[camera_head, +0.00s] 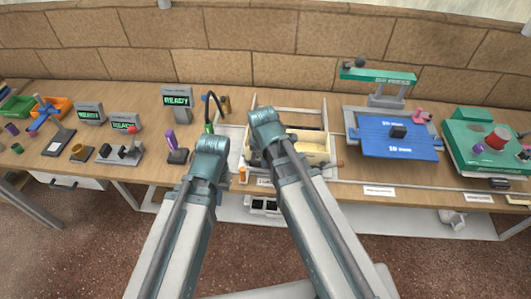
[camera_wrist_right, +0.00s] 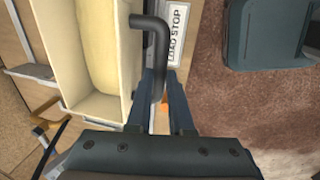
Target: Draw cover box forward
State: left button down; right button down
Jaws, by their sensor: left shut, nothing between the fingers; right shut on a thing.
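The cover box appears to be the cream, open-topped box (camera_wrist_right: 50,62) with a pale yellow rounded piece (camera_wrist_right: 97,45) inside. In the head view the cream box (camera_head: 316,150) is partly behind my right arm. A dark bent handle (camera_wrist_right: 158,52) stands at the box's side wall. My right gripper (camera_wrist_right: 160,98) is shut on this handle, its two dark fingers on either side. In the head view, the right arm's teal end (camera_head: 267,128) hides the grasp. My left gripper (camera_head: 208,150) is left of the box, shut and empty; its fingertips are hidden.
A "LOAD STOP" label (camera_wrist_right: 177,35) lies beside the handle. A blue board (camera_head: 395,138) and green press (camera_head: 378,76) stand to the right. READY displays (camera_head: 177,97) and a purple-handled stand (camera_head: 174,148) are left. Brown floor lies before the bench.

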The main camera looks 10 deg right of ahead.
jog(key=c, duration=0.8)
grip_release()
jog(key=shift+r, duration=0.1)
jog(key=s+r+p, duration=0.1)
jog(key=r+p, duration=0.8)
jog(key=s+r+p, duration=0.1)
jog(key=r+p, duration=0.3)
jog(key=shift+s+a+r, duration=0.2)
jog(key=shift+s+a, duration=0.1)
jog(key=shift+a, duration=0.05)
jog(key=shift+f, duration=0.1)
jog(key=shift+s+a+f+m+g+h+b, duration=0.1)
jog(key=shift+s+a+f+m+g+b, duration=0.4)
jog(key=shift+s+f+m+b, duration=0.95)
jog(key=shift+s+a+f+m+g+h+b, duration=0.1)
jog(key=shift+s+a+f+m+g+b, duration=0.2)
jog(key=shift+s+a+f+m+b, duration=1.1)
jog(key=shift+s+d+f+m+g+h+b, duration=0.15)
jog(key=shift+s+f+m+g+b, duration=0.45)
jog(key=shift+s+m, duration=1.55)
